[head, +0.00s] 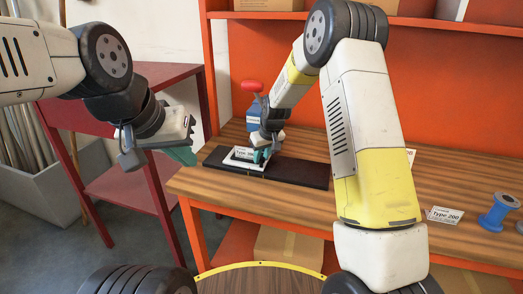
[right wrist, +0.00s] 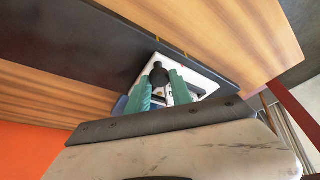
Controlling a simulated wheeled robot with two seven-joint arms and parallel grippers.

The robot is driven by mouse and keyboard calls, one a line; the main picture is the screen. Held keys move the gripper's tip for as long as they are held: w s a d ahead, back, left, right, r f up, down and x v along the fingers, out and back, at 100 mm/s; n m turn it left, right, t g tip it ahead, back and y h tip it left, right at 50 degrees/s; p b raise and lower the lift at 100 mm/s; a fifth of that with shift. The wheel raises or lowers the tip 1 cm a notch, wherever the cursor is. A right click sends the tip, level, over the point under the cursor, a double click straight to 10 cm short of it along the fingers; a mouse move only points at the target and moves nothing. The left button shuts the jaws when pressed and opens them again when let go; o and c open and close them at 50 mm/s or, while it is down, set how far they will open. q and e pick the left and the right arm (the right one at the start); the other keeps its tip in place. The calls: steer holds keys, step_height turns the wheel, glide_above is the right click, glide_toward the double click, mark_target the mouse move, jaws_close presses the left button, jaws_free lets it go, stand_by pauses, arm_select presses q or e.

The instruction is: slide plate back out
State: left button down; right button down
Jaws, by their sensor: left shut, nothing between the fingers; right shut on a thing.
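A white plate (head: 240,163) with printed text lies on the left part of a long black base (head: 298,172) on the workbench. In the right wrist view the plate (right wrist: 203,80) has a black round knob (right wrist: 158,75). My right gripper (head: 262,156) is shut on this knob, its green fingers (right wrist: 160,88) on either side of it. My gripper and arm hide part of the plate. A blue container (head: 253,110) with a red knob top (head: 252,86) stands just behind. My left gripper (head: 184,156) is shut and empty, left of the bench in the air.
The wooden workbench (head: 320,208) has free room in front of the base. A "Type 200" card (head: 444,215) and a blue spool (head: 499,212) stand at right. A dark red table (head: 130,110) is at left. An orange shelf (head: 470,27) is above the bench.

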stand_by(0.4)
steer(key=s+d, duration=0.1)
steer(key=d, duration=0.4)
steer(key=s+d, duration=0.2)
steer(key=d, duration=0.3)
steer(key=s+d, duration=0.2)
steer(key=d, duration=0.3)
steer(key=shift+d, duration=0.3)
steer(key=c, duration=1.2)
jaws_free()
steer(key=shift+s+d, duration=0.1)
steer(key=shift+d, duration=0.05)
steer(key=shift+o, duration=0.2)
steer(key=shift+r, duration=0.35)
steer(key=v, duration=0.7)
